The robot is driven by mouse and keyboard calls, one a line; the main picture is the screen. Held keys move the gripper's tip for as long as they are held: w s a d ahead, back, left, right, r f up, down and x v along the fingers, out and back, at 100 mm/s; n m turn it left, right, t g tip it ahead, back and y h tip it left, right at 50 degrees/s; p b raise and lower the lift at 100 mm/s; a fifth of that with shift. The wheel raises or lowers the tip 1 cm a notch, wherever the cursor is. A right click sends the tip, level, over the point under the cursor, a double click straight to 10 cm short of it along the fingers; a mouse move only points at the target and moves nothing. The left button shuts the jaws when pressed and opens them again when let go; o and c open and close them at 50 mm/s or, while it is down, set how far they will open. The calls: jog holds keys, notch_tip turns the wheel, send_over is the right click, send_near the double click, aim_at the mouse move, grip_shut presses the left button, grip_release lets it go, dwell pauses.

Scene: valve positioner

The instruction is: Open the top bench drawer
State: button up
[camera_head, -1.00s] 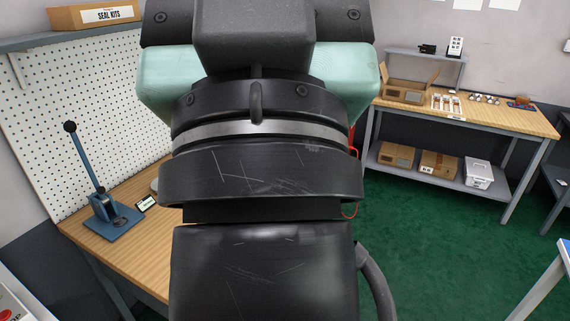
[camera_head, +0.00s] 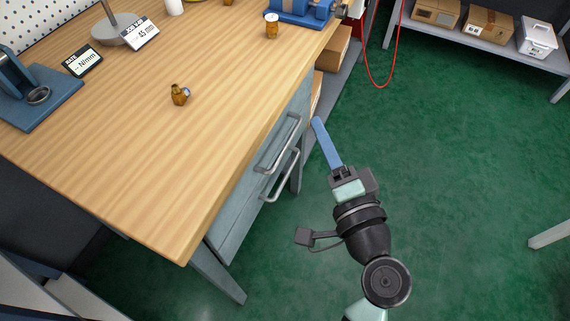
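The workbench (camera_head: 150,165) fills the left half of the head view, with a grey drawer unit under its right edge. The top drawer's bar handle (camera_head: 277,144) shows just below the bench top, and the lower drawer's handle (camera_head: 282,176) sits beneath it. Both drawers look closed; much of their fronts is hidden by the bench top or seen at a steep angle. My gripper (camera_head: 318,122) is right of the handles in the picture, apart from them, with its blue fingers pointing up the picture. The fingers overlap from above, so their gap cannot be seen. Nothing shows in them.
A small brass fitting (camera_head: 180,94), a blue press (camera_head: 38,92) and a blue device (camera_head: 300,12) stand on the bench. A red hose (camera_head: 381,84) hangs behind the gripper. Boxes fill a far shelf (camera_head: 488,42).

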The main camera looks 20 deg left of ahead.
aim_at(285, 145)
jog(key=s+f+m+y+b, duration=0.1)
jog(key=s+f+m+b, duration=0.15)
jog(key=f, duration=0.45)
jog(key=s+f+m+b, duration=0.2)
jog(key=s+f+b, duration=0.1)
jog(key=f, duration=0.4)
jog(key=shift+y, duration=0.3)
jog(key=x, duration=0.4)
jog(key=b+x, duration=0.1)
jog(key=x, duration=0.8)
jog(key=shift+w+d+r, duration=0.2)
jog(key=shift+w+d, duration=0.05)
jog(key=shift+d, duration=0.05)
grip_shut()
